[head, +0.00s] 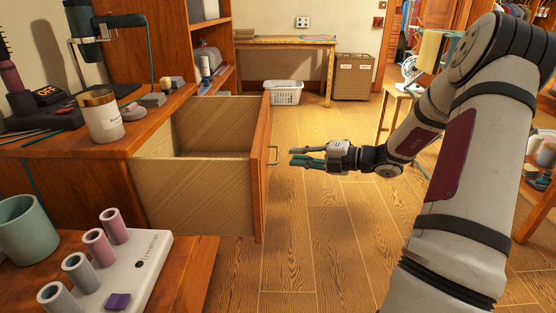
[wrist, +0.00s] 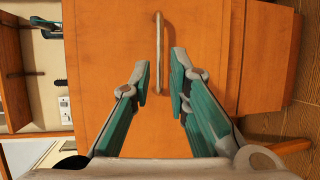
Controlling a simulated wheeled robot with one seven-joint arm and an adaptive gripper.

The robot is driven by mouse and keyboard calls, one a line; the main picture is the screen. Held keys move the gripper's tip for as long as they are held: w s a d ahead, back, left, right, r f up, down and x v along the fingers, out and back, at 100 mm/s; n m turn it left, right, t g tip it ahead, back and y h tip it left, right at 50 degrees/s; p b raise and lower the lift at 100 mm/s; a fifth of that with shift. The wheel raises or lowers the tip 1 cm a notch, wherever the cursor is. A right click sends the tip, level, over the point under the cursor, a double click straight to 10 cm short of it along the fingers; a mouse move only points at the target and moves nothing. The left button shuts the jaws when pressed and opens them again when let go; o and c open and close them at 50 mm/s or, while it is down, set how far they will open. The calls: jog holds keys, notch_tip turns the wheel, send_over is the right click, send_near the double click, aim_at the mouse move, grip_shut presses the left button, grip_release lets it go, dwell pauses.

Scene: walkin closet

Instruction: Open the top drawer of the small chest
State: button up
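The top drawer (head: 200,194) of the small chest (head: 70,180) stands pulled far out in the head view. Its inside looks empty where I can see it. Its front carries a metal bar handle (head: 273,155), which shows upright in the wrist view (wrist: 158,50). My gripper (head: 294,158) is to the right of the drawer front, apart from the handle by a small gap. In the wrist view its two fingers (wrist: 158,75) are spread, with the handle's lower end appearing between them and nothing gripped.
A white jar (head: 101,115) and a dark device marked OFF (head: 45,107) stand on the chest top. A white holder with pink and grey cylinders (head: 130,262) lies at front left. A white basket (head: 283,93) stands farther back. The wood floor beyond the drawer is mostly clear.

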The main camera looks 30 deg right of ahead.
aim_at(278, 153)
jog(key=b+x, duration=0.2)
jog(key=x, duration=0.5)
grip_shut()
